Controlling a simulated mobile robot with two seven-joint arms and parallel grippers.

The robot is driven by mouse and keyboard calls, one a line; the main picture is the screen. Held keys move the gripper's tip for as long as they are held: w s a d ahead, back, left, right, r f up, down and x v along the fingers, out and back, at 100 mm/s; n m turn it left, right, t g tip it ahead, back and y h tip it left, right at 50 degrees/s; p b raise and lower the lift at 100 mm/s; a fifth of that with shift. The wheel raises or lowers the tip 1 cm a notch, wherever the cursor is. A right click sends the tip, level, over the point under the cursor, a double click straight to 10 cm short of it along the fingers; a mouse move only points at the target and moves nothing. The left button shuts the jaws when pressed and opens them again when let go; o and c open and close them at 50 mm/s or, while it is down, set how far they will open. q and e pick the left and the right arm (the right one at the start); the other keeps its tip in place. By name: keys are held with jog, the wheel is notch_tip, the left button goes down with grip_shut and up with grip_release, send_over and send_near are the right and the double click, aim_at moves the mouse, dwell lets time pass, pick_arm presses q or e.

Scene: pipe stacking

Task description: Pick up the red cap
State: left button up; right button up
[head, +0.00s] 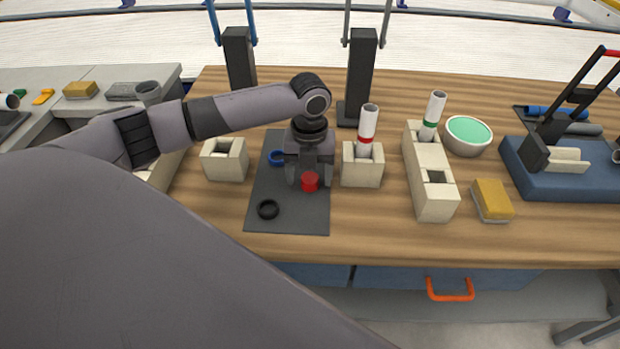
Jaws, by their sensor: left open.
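The red cap (310,182) is on the dark grey mat (290,218) in the head view. My left gripper (310,181) points down at the cap, with its open fingers on either side of it. Whether the fingers touch the cap cannot be told. The gripper body hides the area just behind the cap. My right gripper is not in view.
A black ring (268,209) and a blue ring (276,157) lie on the mat. Beige holders stand left (224,163) and right (361,171) of the mat; the right one holds a red-banded white pipe (367,128). A yellow sponge (492,199) lies farther right.

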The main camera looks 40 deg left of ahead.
pick_arm(q)
jog(key=shift+f, duration=0.3)
jog(key=c, duration=1.1)
jog(key=shift+r, duration=0.1)
